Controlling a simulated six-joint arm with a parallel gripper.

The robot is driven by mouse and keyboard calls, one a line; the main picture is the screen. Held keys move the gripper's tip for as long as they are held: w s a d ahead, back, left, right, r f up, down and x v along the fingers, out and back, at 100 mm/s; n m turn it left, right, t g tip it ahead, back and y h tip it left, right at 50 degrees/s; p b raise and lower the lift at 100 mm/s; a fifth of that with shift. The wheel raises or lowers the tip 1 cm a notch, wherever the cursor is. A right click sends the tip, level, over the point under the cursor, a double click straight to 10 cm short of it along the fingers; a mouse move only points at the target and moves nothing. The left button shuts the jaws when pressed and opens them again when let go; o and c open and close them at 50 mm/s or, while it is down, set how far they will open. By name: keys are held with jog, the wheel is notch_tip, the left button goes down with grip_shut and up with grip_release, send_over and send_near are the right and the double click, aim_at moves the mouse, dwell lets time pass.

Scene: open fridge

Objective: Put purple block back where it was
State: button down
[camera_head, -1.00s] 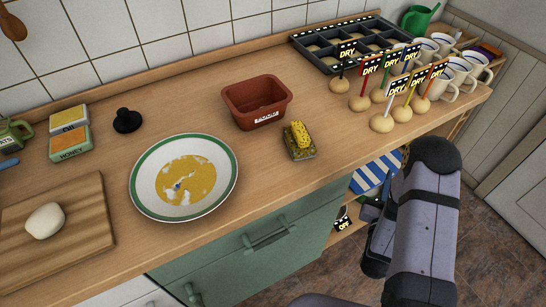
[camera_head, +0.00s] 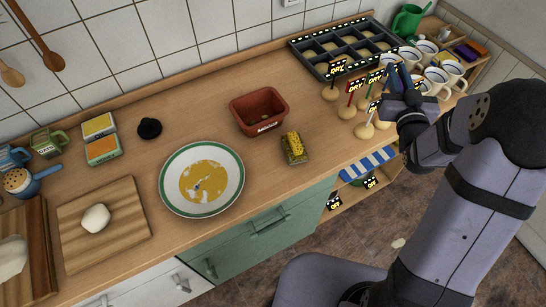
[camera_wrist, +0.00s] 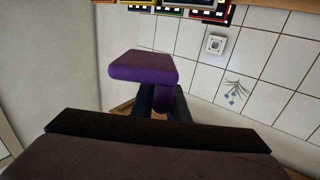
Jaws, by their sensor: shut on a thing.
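In the wrist view a purple block (camera_wrist: 145,68) with a wide slab top and a narrower part below sits between the dark fingers of my gripper (camera_wrist: 163,102). The gripper is shut on it. In the head view my gripper (camera_head: 403,85) is raised in front of the mugs, near the round dough balls with DRY signs. The held block cannot be made out clearly there. A small purple piece (camera_head: 465,52) and an orange piece (camera_head: 478,47) show at the far right end of the counter, behind the mugs.
Several white mugs (camera_head: 450,68), a green watering can (camera_head: 412,20) and a dark compartment tray (camera_head: 345,45) crowd the back right. A brown pot (camera_head: 258,110), sponge (camera_head: 294,148), plate (camera_head: 202,180) and cutting board (camera_head: 104,225) stand farther left. Bare counter lies between them.

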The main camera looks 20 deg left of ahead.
jog(key=s+a+r+n+g+y+p, duration=0.1)
jog(key=a+r+n+y+p, duration=0.3)
jog(key=r, duration=0.8)
jog(key=s+a+f+n+g+y+b, duration=0.1)
jog(key=s+a+g+y+b, duration=0.1)
jog(key=a, duration=0.4)
jog(key=s+a+f+n+g+y+b, duration=0.1)
jog(key=s+a+f+g+y, duration=0.15)
jog(key=a, duration=0.35)
jog(key=s+a+f+n+g+y+b, duration=0.25)
jog(key=s+a+f+b, duration=0.25)
jog(key=s+a+f, duration=0.4)
jog(key=s+a+f+n+g+y+b, duration=0.25)
jog(key=s+a+f+b, duration=0.3)
jog(key=f, duration=0.65)
jog(key=shift+h, duration=0.35)
jog(key=shift+s+a+f+p, duration=0.15)
jog(key=shift+f+p, duration=0.15)
jog(key=shift+f, duration=2.15)
jog(key=shift+s+a+f+p, duration=0.15)
jog(key=shift+f+p, duration=0.1)
jog(key=shift+f, duration=2.15)
jog(key=shift+w, duration=0.1)
